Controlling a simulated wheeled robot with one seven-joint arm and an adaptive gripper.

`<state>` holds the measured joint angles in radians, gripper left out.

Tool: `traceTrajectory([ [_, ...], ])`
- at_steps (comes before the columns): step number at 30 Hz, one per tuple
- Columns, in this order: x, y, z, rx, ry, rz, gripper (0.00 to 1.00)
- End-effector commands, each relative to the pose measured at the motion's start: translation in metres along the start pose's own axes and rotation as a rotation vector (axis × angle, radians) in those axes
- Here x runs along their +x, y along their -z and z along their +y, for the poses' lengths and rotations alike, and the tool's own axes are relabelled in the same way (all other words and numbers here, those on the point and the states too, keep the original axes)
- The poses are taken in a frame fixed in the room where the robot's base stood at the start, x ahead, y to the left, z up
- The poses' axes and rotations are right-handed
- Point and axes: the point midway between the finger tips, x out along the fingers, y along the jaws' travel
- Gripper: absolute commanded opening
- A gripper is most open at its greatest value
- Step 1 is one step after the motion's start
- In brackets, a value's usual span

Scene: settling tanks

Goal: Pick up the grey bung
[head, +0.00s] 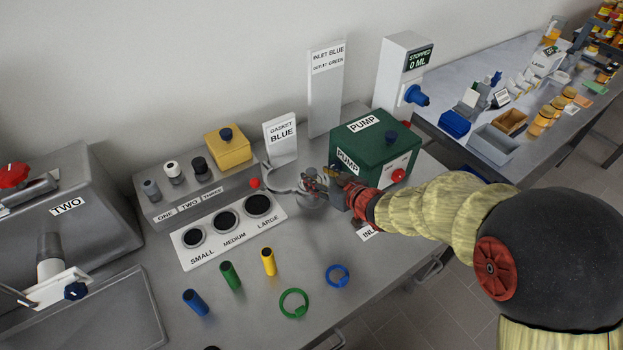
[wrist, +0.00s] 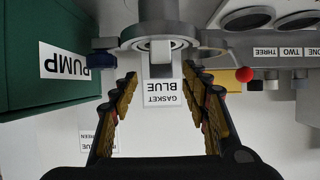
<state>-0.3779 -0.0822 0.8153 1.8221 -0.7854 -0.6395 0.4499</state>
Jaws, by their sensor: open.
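A grey bung (head: 151,189) stands upright at the left end of the grey rack (head: 213,199), above the label ONE, in the head view. A white bung (head: 173,171) and a black bung (head: 201,167) stand beside it above TWO and THREE. My gripper (head: 318,183) is well to the right of the grey bung, close to the green pump box. In the wrist view my gripper (wrist: 163,88) is open with nothing between its fingers. A round metal fitting (wrist: 158,37) lies just beyond the fingertips.
The green pump box (head: 372,150) stands right of my gripper. The GASKET BLUE sign (head: 281,135) and yellow box (head: 229,148) are behind. A plate with round holes (head: 209,238) fronts the rack.

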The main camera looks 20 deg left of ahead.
Motion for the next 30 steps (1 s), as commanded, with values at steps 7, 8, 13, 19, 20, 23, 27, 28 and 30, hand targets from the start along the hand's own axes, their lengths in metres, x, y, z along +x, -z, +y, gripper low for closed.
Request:
traceTrajectory([
  [7, 0.036, 0.0, -0.003, 0.0, 0.0, 0.0, 0.46],
  [8, 0.038, 0.0, -0.003, 0.0, 0.0, 0.0, 0.46],
  [13, 0.043, 0.002, -0.002, 0.0, -0.001, 0.0, 0.46],
  [19, 0.042, 0.002, -0.002, 0.0, -0.001, 0.0, 0.43],
  [20, 0.042, 0.002, -0.002, 0.0, -0.001, 0.0, 0.41],
  [23, 0.042, 0.002, -0.002, 0.0, -0.001, 0.0, 0.36],
  [27, 0.042, 0.002, -0.002, 0.0, -0.001, 0.0, 0.28],
  [28, 0.042, 0.002, -0.002, 0.0, -0.001, 0.0, 0.26],
  [30, 0.042, 0.002, -0.002, 0.0, -0.001, 0.0, 0.22],
])
